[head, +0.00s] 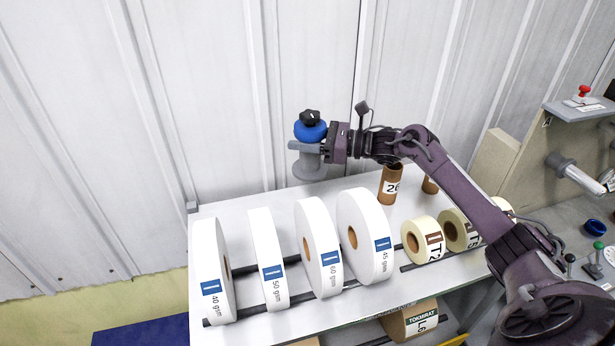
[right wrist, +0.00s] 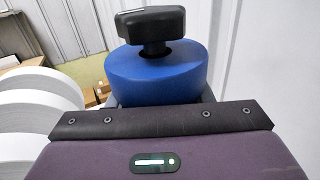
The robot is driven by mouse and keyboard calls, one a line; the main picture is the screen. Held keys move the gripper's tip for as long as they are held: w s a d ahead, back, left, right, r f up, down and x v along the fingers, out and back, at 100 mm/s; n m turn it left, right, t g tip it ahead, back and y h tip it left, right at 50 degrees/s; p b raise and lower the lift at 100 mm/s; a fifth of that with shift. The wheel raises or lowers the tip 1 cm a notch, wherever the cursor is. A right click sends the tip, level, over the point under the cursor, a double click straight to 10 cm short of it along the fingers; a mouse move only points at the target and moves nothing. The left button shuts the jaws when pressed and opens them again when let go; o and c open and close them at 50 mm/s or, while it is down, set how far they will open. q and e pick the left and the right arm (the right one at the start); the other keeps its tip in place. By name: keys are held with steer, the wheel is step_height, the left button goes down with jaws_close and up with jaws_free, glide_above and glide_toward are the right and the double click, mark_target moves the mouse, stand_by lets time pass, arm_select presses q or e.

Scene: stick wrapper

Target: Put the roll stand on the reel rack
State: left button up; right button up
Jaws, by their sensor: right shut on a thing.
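The roll stand (head: 310,128) has a blue round body with a black knob on top and a grey base below. It also shows in the right wrist view (right wrist: 157,78), just beyond the gripper body. My right gripper (head: 308,147) is shut on it and holds it upright at the back of the reel rack (head: 240,204). I cannot tell whether the grey base touches the rack's white top. The fingertips are hidden in the wrist view. My left gripper is not in view.
Several white paper rolls, such as the 60 gsm roll (head: 319,248), stand along the rack's front. A brown core (head: 390,185) and smaller tape rolls (head: 422,240) are to the right. The back left of the rack top is clear. A corrugated wall (head: 200,90) rises behind.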

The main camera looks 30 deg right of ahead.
mark_target(303, 173)
steer(key=f+p, duration=0.1)
steer(key=f, duration=0.3)
steer(key=f+p, duration=0.1)
steer(key=f, duration=0.3)
steer(key=shift+w+f, duration=0.2)
steer(key=shift+f, duration=0.15)
steer(key=shift+s+f, duration=0.1)
steer(key=shift+f, duration=0.8)
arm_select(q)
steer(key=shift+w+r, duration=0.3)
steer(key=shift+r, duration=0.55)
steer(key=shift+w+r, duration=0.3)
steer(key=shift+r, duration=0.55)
arm_select(e)
steer(key=shift+f, duration=1.3)
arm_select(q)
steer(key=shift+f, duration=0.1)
arm_select(e)
steer(key=shift+f, duration=0.15)
steer(key=o, duration=1.5)
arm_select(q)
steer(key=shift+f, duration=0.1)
